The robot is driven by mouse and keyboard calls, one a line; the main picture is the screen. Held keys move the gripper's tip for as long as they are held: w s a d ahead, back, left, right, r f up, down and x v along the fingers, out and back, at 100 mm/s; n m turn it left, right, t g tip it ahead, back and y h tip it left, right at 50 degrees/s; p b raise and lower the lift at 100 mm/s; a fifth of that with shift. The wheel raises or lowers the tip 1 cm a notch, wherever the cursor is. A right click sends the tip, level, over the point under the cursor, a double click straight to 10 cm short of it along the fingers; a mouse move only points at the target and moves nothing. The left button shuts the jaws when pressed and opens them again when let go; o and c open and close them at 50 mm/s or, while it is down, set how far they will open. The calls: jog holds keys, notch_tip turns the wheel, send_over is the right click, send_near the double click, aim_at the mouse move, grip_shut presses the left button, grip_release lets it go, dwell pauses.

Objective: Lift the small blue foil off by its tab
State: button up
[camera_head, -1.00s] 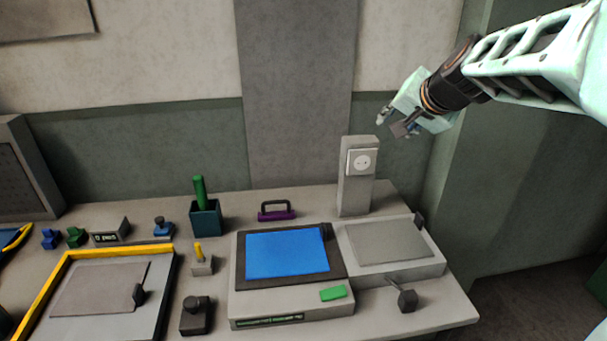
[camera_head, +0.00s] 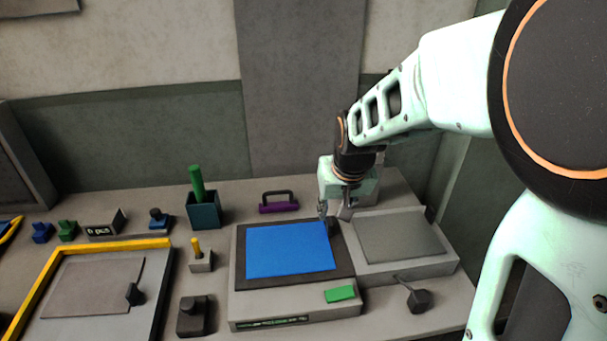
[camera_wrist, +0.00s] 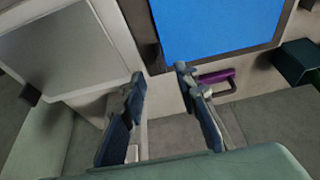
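The blue foil (camera_head: 290,250) lies flat on the dark plate (camera_head: 262,286) of a grey device. It also shows at the top of the wrist view (camera_wrist: 215,25). My gripper (camera_head: 333,214) is over the foil's far right corner, pointing down. In the wrist view, its two fingers (camera_wrist: 160,78) are spread with nothing between them, and their tips appear near the dark plate's corner. I cannot tell whether they touch anything. The foil's tab cannot be made out clearly.
A raised grey bed (camera_head: 400,236) adjoins the device on the right, with a dark-knobbed lever (camera_head: 418,299) in front. A purple handle (camera_head: 279,203) and a teal holder with a green rod (camera_head: 203,210) stand behind. A yellow-edged tray (camera_head: 60,265) lies left.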

aim_at(330, 223)
jog(key=shift+x, duration=3.15)
jog(key=shift+s+a, duration=0.1)
jog(key=shift+s, duration=0.05)
jog(key=shift+c, duration=0.5)
grip_shut()
